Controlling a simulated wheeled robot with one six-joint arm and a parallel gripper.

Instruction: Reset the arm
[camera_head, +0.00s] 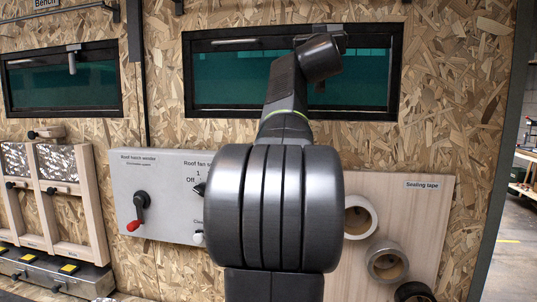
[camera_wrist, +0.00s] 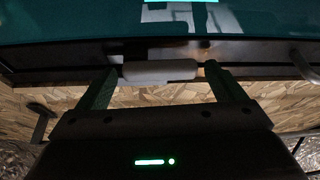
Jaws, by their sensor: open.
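My gripper (camera_wrist: 163,70) is open in the wrist view, its two green-grey fingers spread apart. A pale grey bar (camera_wrist: 160,70) on the window's dark frame shows in the gap between the fingertips; whether they touch it I cannot tell. In the head view my arm rises in front of the middle window (camera_head: 225,80), and its wrist end is at the window's upper edge. The fingers are hidden there behind my own links.
A second window (camera_head: 62,80) with a grey latch is at left. A grey control panel (camera_head: 165,180) with a red-tipped crank (camera_head: 137,210) is partly behind my arm. Tape rolls (camera_head: 387,262) hang on a board at right. Wooden racks (camera_head: 60,200) stand at left.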

